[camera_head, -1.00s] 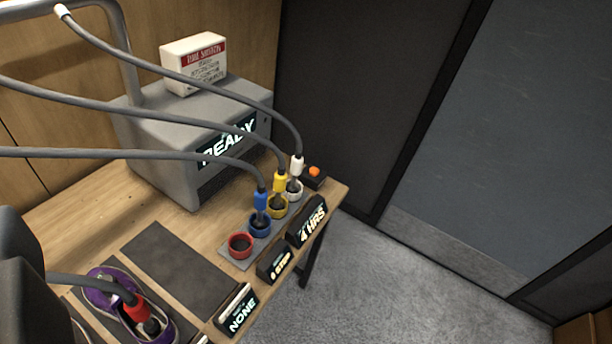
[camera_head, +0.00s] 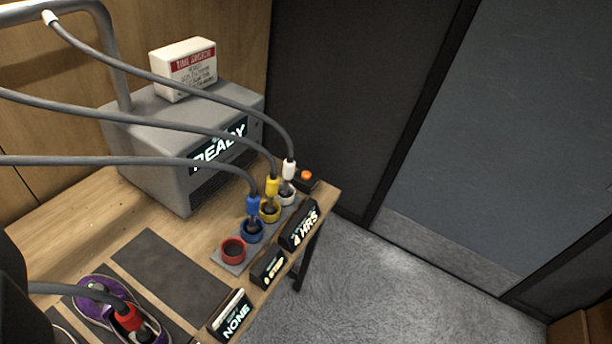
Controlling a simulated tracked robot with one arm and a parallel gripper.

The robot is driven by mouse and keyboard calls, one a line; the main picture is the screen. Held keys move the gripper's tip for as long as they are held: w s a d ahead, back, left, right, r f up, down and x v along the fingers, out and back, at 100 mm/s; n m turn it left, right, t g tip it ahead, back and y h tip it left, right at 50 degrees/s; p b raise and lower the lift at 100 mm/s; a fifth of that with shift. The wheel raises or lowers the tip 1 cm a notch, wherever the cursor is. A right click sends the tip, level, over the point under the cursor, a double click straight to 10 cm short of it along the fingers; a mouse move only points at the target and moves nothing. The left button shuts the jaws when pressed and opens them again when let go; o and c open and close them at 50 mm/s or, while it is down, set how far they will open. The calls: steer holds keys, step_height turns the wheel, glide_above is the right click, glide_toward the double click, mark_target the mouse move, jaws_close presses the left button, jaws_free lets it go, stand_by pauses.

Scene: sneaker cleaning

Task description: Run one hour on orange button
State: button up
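The orange button (camera_head: 306,175) sits on a small dark box at the far right corner of the wooden table, beside the white socket. A black display (camera_head: 299,228) reading "4 HRS" stands at the table's right edge. The grey machine (camera_head: 186,148) shows "READY" on its screen.
White, yellow and blue plugs stand in matching sockets; the red socket (camera_head: 233,251) is empty. The red plug (camera_head: 128,318) is in a purple shoe (camera_head: 100,297) at lower left. Grey floor (camera_head: 385,270) right of the table is clear.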

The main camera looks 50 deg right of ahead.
jaws_close()
stand_by(1.8)
